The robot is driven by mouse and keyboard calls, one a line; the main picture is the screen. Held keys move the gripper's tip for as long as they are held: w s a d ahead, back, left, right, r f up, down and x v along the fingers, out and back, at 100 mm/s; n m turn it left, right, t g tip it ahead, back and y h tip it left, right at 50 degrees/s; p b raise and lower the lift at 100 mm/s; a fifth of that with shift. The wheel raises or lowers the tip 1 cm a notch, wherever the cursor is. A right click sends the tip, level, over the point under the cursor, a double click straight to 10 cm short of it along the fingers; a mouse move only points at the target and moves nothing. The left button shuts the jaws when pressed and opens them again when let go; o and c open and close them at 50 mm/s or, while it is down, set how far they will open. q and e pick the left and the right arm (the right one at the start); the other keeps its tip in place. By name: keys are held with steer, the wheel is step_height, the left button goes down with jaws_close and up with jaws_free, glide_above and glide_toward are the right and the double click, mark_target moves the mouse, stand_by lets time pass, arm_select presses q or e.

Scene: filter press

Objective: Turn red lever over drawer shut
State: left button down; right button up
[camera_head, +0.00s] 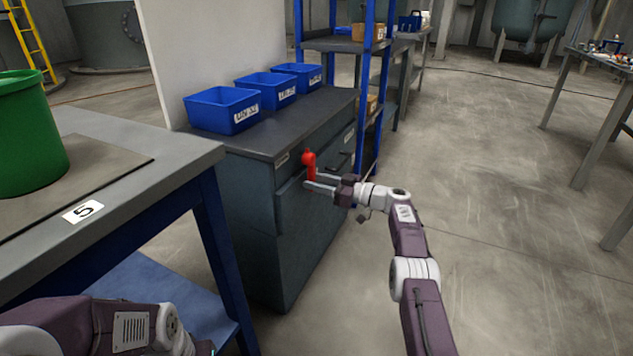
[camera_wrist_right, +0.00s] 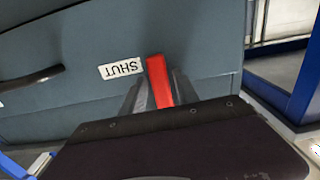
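The red lever (camera_head: 309,165) is on the front of a grey-blue drawer cabinet (camera_head: 255,215), near its top edge, with its rounded end up. My right gripper (camera_head: 306,181) is at the lever, its fingers apart, one on either side of the lever's lower part. In the right wrist view the lever (camera_wrist_right: 158,80) lies between the two fingers (camera_wrist_right: 160,92); firm contact is not visible. A white label reading SHUT (camera_wrist_right: 121,69) is beside it, upside down there. A dark drawer handle (camera_wrist_right: 32,79) shows at the left. My left gripper is out of view; only part of that arm shows at lower left.
Blue bins (camera_head: 222,109) stand on the cabinet top. A workbench (camera_head: 190,150) with a green bucket (camera_head: 28,135) stands at left, close to the cabinet. A blue-framed shelf (camera_head: 368,100) stands behind the cabinet. The floor (camera_head: 500,200) to the right is clear.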

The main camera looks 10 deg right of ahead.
steer(key=shift+d, duration=0.15)
steer(key=shift+b+v, duration=0.8)
steer(key=shift+b, duration=0.05)
steer(key=p+v, duration=0.3)
steer(key=v, duration=0.4)
steer(key=shift+s+d, duration=0.1)
steer(key=shift+s, duration=0.05)
